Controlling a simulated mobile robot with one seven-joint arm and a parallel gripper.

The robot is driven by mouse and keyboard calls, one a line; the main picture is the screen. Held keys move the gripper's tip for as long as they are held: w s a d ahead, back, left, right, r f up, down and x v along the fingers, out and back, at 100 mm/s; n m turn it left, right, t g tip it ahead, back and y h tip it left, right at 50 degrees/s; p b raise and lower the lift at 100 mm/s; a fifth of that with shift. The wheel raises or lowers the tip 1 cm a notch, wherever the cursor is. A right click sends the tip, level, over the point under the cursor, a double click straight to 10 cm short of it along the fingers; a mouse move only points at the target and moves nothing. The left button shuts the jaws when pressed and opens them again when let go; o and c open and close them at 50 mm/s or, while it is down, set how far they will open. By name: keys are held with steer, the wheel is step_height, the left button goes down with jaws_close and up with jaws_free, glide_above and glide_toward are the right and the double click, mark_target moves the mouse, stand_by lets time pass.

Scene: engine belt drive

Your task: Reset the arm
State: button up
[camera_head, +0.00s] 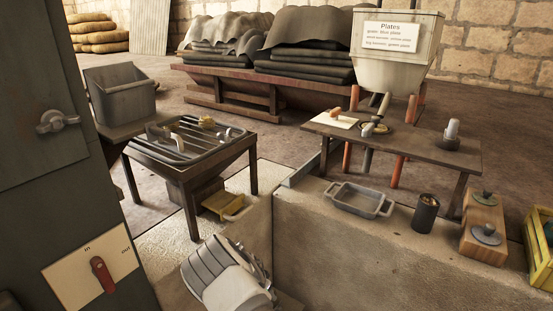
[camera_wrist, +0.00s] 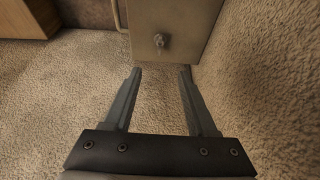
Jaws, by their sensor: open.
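My gripper (camera_wrist: 160,74) is open in the wrist view, with its two dark fingers apart and nothing between them. Beyond the fingertips is a pale panel with a small metal knob (camera_wrist: 160,41) on it. I cannot tell whether the fingers touch it. A white and grey ribbed part, which looks like my arm, shows at the bottom of the head view. My gripper cannot be made out there.
A grey cabinet with a red in/out lever (camera_head: 102,274) stands at the left. A grill table (camera_head: 190,150) is behind it. At the right, a stone counter (camera_head: 350,255) bears a grey tray (camera_head: 358,200), a dark can (camera_head: 425,214) and a wooden block (camera_head: 484,229). A low table (camera_head: 400,147) stands behind.

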steer(key=s+d+r+y, duration=0.1)
steer(key=d+r, duration=0.2)
steer(key=r, duration=1.1)
steer(key=s+d+r+y, duration=0.2)
steer(key=d+r, duration=0.2)
steer(key=r, duration=1)
steer(key=s+d+r+n, duration=0.1)
steer(key=s+d+r, duration=0.1)
steer(key=s+r, duration=0.3)
steer(key=s+d+r+n, duration=0.1)
steer(key=s+d+r, duration=0.25)
steer(key=r, duration=0.45)
steer(key=s+d+r+n+t, duration=0.1)
steer(key=s+d+r+n, duration=0.15)
steer(key=s, duration=0.55)
steer(key=s+d+r+n, duration=0.1)
steer(key=s+d+r, duration=0.15)
steer(key=s, duration=0.45)
steer(key=s+d+r+n+t, duration=0.1)
steer(key=s+r, duration=0.2)
steer(key=s, duration=0.5)
step_height(320, 180, up, 21)
steer(key=p, duration=2.1)
steer(key=shift+w+h+p, duration=0.3)
steer(key=shift+w+p, duration=0.05)
steer(key=shift+w, duration=0.05)
steer(key=shift+c, duration=0.6)
steer(key=shift+a+n, duration=0.15)
steer(key=shift+n, duration=0.1)
